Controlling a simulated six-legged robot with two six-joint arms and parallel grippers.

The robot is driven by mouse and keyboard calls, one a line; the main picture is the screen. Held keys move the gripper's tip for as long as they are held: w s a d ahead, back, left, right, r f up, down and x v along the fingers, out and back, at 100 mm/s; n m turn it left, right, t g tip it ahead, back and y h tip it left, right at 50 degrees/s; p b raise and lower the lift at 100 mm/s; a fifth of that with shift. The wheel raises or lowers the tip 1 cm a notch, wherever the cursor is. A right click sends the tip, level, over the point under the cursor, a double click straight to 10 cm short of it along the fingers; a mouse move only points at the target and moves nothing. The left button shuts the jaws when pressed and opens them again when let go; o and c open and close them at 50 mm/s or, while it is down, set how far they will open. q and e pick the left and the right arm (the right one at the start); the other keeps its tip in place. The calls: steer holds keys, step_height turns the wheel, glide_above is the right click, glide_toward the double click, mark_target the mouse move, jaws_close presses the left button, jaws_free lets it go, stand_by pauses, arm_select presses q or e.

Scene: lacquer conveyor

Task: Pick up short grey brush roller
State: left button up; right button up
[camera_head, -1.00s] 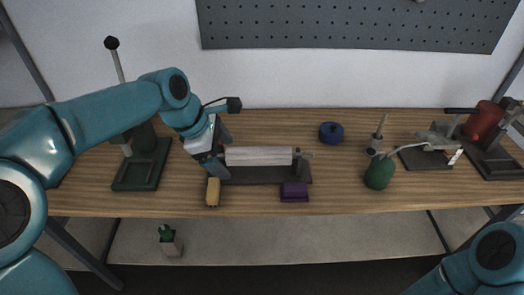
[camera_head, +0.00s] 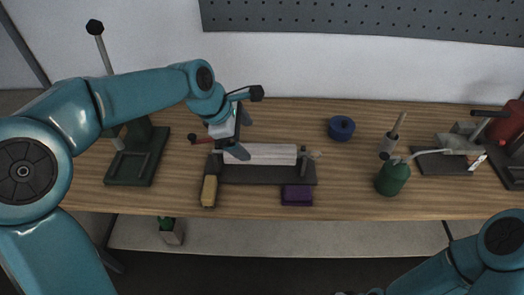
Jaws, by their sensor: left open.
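A pale grey roller (camera_head: 270,153) lies level across a dark stand (camera_head: 265,175) on the wooden bench, in the middle of the head view. It is the likeliest match for the brush roller; I cannot make out bristles. My left gripper (camera_head: 246,134) is open and empty, above and behind the roller's left end. Its near finger overlaps that end in the picture, hiding part of it; I cannot tell whether they touch.
A yellow-and-dark block (camera_head: 209,191) and a purple block (camera_head: 297,196) lie in front of the stand. A blue round pot (camera_head: 341,127), a green bottle (camera_head: 392,178) and a grey clamp-like device (camera_head: 445,158) stand to the right. A green press (camera_head: 137,160) stands left.

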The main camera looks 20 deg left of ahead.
mark_target(256, 149)
arm_select(q)
steer(key=x, duration=0.3)
steer(key=shift+w+f, duration=0.2)
steer(key=shift+f, duration=0.15)
steer(key=shift+d+f, duration=0.2)
steer(key=shift+f, duration=0.2)
steer(key=p+x, duration=0.1)
steer(key=x, duration=0.4)
steer(key=shift+w+a+f, duration=0.1)
steer(key=shift+w+f, duration=0.05)
steer(key=shift+w, duration=0.1)
steer(key=shift+s, duration=0.1)
steer(key=c, duration=1.2)
